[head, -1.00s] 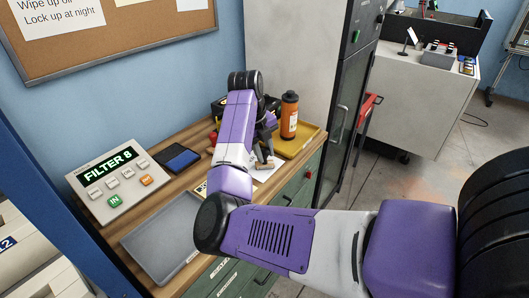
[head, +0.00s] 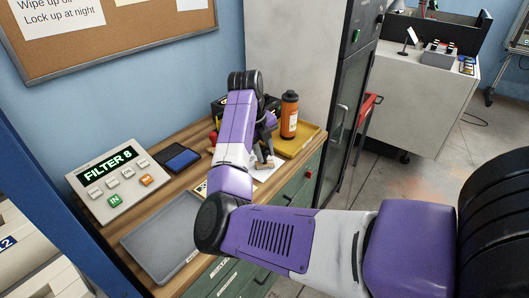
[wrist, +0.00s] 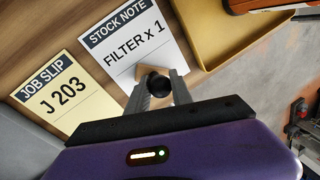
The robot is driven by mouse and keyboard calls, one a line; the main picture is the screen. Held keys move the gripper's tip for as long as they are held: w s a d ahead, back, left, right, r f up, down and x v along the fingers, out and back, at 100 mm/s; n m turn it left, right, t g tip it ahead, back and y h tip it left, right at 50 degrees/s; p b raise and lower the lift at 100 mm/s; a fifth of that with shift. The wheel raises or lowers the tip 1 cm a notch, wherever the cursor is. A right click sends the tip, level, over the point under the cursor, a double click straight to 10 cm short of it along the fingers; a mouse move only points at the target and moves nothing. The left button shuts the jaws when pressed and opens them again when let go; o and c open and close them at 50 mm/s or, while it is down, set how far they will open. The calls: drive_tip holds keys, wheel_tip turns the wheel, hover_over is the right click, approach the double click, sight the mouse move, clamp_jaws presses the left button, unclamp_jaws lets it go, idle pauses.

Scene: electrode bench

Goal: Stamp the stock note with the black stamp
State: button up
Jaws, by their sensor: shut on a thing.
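In the head view the note (head: 266,173) shows partly behind my arm. My gripper (wrist: 158,88) is shut on the black stamp (wrist: 157,83), whose dark round knob shows between the fingers in the wrist view. The stamp is at the note's lower edge in that view. Its underside is hidden, so I cannot tell whether it touches the paper. In the head view my gripper (head: 268,148) is over the note.
A yellow job slip (wrist: 62,94), "J 203", lies beside the note. A yellow tray (head: 305,145) with an orange bottle (head: 289,115) stands on the other side. A dark blue pad (head: 177,158), a grey tray (head: 160,240) and a "FILTER 8" panel (head: 112,185) are to the left.

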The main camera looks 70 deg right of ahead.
drive_tip(key=shift+s+d+p+v, duration=0.2)
drive_tip(key=shift+p+v, duration=0.65)
drive_tip(key=shift+v, duration=0.3)
drive_tip(key=shift+s+d+p+v, duration=0.1)
drive_tip(key=shift+d+p+v, duration=0.15)
drive_tip(key=shift+p+v, duration=0.7)
drive_tip(key=shift+s+d+p+v, duration=0.1)
drive_tip(key=shift+d+p+v, duration=0.1)
drive_tip(key=shift+p+v, duration=0.8)
drive_tip(key=shift+r+b, duration=0.35)
drive_tip(key=shift+r, duration=0.1)
